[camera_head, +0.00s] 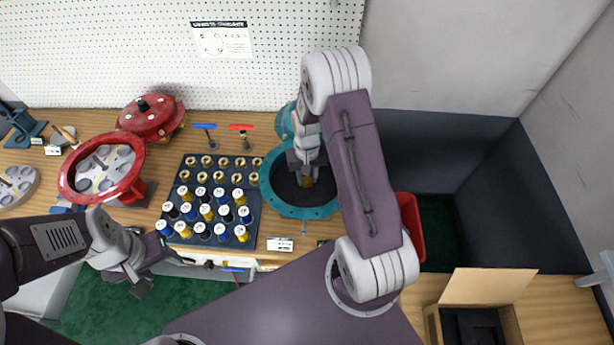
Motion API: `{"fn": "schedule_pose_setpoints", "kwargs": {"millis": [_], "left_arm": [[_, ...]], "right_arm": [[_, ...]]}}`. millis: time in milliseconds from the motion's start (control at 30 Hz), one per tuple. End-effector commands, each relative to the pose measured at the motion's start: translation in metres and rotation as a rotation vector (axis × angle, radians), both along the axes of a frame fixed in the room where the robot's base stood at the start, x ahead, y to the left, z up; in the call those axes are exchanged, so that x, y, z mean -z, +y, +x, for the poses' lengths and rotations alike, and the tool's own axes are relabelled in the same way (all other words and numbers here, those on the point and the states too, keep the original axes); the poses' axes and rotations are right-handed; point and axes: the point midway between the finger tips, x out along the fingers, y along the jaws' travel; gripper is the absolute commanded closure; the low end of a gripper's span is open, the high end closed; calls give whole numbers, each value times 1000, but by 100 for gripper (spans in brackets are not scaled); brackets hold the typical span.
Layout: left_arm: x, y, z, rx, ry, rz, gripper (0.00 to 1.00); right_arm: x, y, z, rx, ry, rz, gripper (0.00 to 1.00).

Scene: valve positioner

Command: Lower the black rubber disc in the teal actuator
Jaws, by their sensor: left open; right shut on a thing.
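The teal actuator (292,211) is an open round housing with a flanged rim, on the bench right of the bottle rack. The black rubber disc (287,188) shows as a dark round surface inside its rim, partly hidden by my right arm. My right gripper (306,179) reaches down over the housing and is shut on the disc at a small brass-coloured piece near its middle. I cannot tell how deep the disc sits. My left gripper (143,286) is open and empty, low in front of the bench edge.
A dark rack (252,240) holds brass rings and several coloured bottles. A red ring housing (69,190) and a red cover (150,122) stand left. A red bin (412,225) and an open cardboard box (487,288) are right.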

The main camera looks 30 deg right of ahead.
Motion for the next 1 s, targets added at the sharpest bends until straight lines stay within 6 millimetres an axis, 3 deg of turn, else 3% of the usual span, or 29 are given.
{"fn": "schedule_pose_setpoints", "kwargs": {"millis": [333,367,433,767,867,1000], "left_arm": [[2,0,0,0,0,0,45],[2,0,0,0,0,0,45],[2,0,0,0,0,0,45],[4,0,0,0,0,0,45],[8,0,0,0,0,0,45],[15,0,0,0,0,0,45]], "right_arm": [[3,0,0,0,0,0,100],[3,0,0,0,0,0,62],[3,0,0,0,0,0,45],[1,0,0,0,-1,0,45],[-12,0,2,0,-6,-1,45],[-44,0,1,0,-7,-1,45]]}}
